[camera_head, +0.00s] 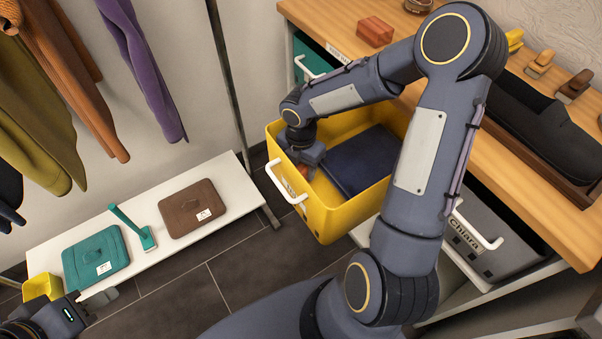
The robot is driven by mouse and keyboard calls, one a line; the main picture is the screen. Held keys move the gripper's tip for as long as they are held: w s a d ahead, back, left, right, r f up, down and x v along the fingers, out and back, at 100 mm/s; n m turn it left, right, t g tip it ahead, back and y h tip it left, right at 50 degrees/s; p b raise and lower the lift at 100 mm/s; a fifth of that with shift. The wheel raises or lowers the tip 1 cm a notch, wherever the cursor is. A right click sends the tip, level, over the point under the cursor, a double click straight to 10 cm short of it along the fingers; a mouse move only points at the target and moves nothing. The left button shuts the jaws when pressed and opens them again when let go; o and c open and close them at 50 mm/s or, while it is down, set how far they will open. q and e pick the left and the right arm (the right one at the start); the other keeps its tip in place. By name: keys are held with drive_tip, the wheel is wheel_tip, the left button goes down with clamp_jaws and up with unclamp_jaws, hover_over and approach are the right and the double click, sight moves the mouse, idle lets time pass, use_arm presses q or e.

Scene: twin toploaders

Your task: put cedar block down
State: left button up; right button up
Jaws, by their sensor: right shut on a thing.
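My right gripper (307,166) reaches down into the yellow bin (328,222), at its left end. It is shut on a small reddish-orange block, the cedar block (303,172), mostly hidden by the fingers and the bin wall. I cannot tell whether the block touches the bin floor. A dark blue folded item (362,160) lies in the bin, to the right of the gripper. My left gripper (98,298) is at the lower left, near the front edge of the white bench; its opening is unclear.
Another reddish block (375,32) sits on the wooden counter (535,180). A grey bin labelled Chiara (500,258) is below the counter. The white bench (150,215) holds a teal folded item (96,257), a teal brush (135,232) and a brown folded item (192,208). Clothes hang above.

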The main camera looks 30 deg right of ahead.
drive_tip(key=shift+f+b, duration=0.3)
drive_tip(key=shift+f, duration=1.2)
drive_tip(key=shift+f, duration=0.1)
drive_tip(key=o, duration=1)
